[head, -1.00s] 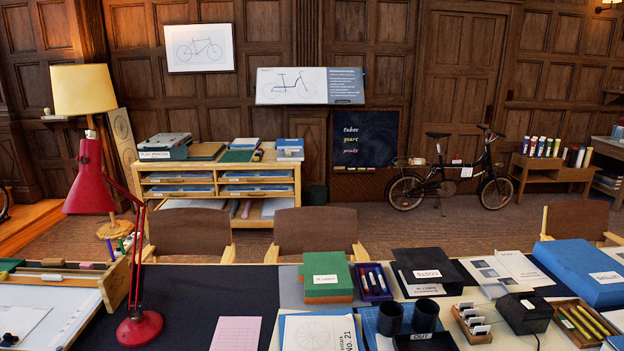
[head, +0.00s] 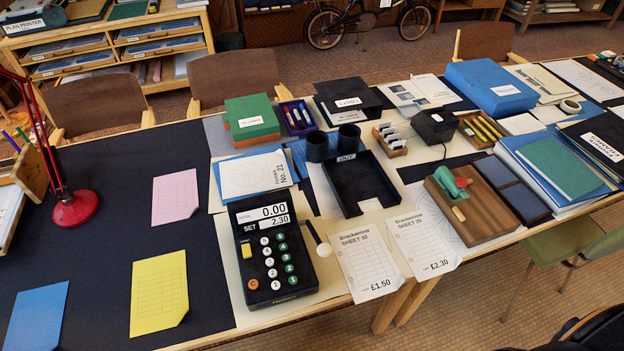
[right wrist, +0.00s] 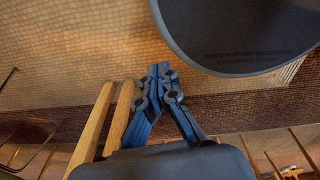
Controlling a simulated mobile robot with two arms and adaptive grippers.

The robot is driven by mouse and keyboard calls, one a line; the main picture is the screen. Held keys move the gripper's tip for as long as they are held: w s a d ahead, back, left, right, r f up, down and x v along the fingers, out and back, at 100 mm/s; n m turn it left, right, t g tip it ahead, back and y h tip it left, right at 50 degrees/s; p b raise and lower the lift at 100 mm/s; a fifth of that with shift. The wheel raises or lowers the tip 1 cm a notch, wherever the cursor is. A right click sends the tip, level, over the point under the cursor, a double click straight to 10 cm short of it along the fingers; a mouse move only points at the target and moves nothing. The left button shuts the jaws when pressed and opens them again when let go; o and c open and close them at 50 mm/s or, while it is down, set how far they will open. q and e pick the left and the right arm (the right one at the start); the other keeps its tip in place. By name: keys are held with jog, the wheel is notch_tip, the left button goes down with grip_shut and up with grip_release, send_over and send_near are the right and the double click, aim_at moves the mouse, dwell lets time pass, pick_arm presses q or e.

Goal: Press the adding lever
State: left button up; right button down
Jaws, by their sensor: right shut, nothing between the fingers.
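The black adding machine (head: 269,247) stands near the front edge of the table in the head view. Its display reads 0.00 above SET 2.30. Neither gripper shows in the head view.
Sheet 32 (head: 368,262) and sheet 25 (head: 425,240) lie right of the machine. A black OUT tray (head: 383,205) stands behind them. A yellow sheet (head: 159,292) lies to the left. In the right wrist view, wooden legs (right wrist: 108,118) stand left of the gripper.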

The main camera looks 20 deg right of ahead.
jog(key=w+a+r+t, duration=0.1)
jog(key=w+a+r, duration=0.2)
jog(key=w+r, duration=1.25)
jog(key=w+a+r+n+y, duration=0.2)
jog(key=w+r+n, duration=0.15)
jog(key=r, duration=0.55)
jog(key=w+a+r+n+y, duration=0.1)
jog(key=w+a+r+n, duration=0.15)
jog(key=w+r, duration=0.4)
jog(key=w+a+r+n+y, duration=0.2)
jog(key=r+n, duration=0.1)
jog(key=r, duration=0.7)
jog(key=w+d+r+n+g+y, duration=0.2)
jog(key=w+d+r+n, duration=0.5)
jog(key=w+r, duration=0.4)
notch_tip(320, 180, up, 2)
jog(key=shift+d+y+b, duration=0.3)
jog(key=shift+d, duration=0.2)
jog(key=shift+a+f, duration=0.1)
